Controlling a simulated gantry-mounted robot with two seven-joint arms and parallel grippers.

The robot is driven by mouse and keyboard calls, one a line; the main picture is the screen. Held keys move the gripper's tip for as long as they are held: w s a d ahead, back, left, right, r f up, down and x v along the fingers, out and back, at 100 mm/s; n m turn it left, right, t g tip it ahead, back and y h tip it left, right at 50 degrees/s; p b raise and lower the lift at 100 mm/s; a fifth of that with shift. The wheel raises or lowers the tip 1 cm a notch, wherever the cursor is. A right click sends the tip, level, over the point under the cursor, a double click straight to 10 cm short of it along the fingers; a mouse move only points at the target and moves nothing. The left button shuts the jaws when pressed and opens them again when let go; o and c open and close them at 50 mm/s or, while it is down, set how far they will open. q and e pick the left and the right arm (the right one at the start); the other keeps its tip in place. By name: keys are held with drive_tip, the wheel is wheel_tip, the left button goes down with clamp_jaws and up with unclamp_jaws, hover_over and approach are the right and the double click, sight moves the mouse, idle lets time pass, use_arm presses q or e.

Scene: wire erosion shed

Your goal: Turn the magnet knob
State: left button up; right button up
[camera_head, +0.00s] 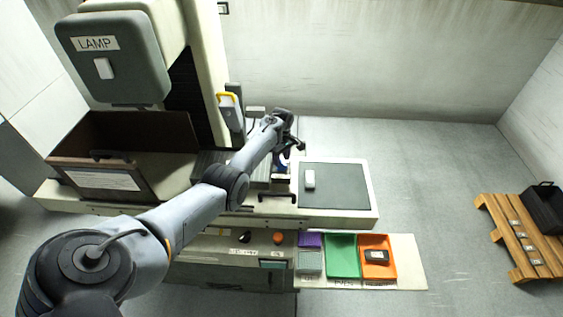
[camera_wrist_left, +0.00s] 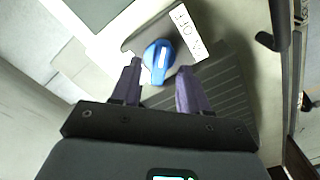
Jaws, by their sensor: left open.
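The magnet knob (camera_wrist_left: 158,60) is a blue round knob with a pale mark on its grip. It sits on a dark plate beside a white label (camera_wrist_left: 186,32) with black lettering. In the left wrist view my left gripper (camera_wrist_left: 157,78) is open, with one finger on each side of the knob's near part. I cannot tell whether the fingers touch it. In the head view my left gripper (camera_head: 284,150) is over the machine bed, and a little blue of the knob shows by it. My right gripper is not in view.
The lamp housing (camera_head: 112,58) stands at upper left over an open brown tank (camera_head: 150,134). A dark panel (camera_head: 338,187) with a white object lies right of my gripper. Purple, green (camera_head: 342,257) and orange (camera_head: 377,243) trays line the front shelf. A wooden pallet (camera_head: 511,236) stands far right.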

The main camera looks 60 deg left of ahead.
use_arm(q)
drive_tip(key=shift+f, duration=0.8)
clamp_jaws()
